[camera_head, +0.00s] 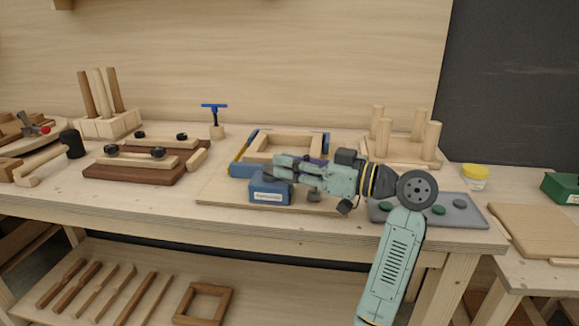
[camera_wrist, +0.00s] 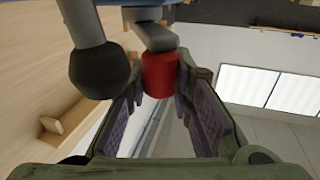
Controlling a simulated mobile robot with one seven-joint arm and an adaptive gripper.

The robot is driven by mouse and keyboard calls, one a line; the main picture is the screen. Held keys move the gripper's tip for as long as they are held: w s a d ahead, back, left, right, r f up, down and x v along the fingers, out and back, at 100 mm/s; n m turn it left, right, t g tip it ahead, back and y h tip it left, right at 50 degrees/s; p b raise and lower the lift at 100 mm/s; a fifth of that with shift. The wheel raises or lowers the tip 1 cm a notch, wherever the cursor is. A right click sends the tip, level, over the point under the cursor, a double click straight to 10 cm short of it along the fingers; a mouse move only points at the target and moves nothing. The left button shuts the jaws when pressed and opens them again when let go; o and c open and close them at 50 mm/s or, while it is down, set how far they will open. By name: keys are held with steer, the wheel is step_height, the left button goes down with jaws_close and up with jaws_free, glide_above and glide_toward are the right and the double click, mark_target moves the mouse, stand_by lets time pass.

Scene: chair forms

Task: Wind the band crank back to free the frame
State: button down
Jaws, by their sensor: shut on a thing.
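A light wooden frame (camera_head: 285,146) lies on a board on the bench, with blue band clamp parts (camera_head: 243,170) at its sides. My gripper (camera_head: 281,168) reaches in from the right, in front of the frame and above a labelled blue block (camera_head: 270,190). In the wrist view, my gripper (camera_wrist: 160,88) is shut on the red knob (camera_wrist: 159,76) of a crank with a grey arm (camera_wrist: 150,35). A black ball (camera_wrist: 99,80) on a grey rod stands left of the knob. In the head view, my gripper hides the crank.
A grey tray with green and grey discs (camera_head: 455,210) lies right of the board, beneath my arm. A pegged wooden block (camera_head: 405,150) stands behind it. A blue T-handled tool (camera_head: 215,118) stands at the back. Dark clamping boards (camera_head: 130,172) lie to the left.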

steer(key=shift+w+d+g, duration=0.1)
steer(key=shift+w+g, duration=0.05)
steer(key=shift+g, duration=0.15)
steer(key=c, duration=1.4)
jaws_free()
steer(key=shift+d, duration=0.1)
steer(key=v, duration=1.2)
steer(key=shift+d+f, duration=0.1)
steer(key=shift+f, duration=0.05)
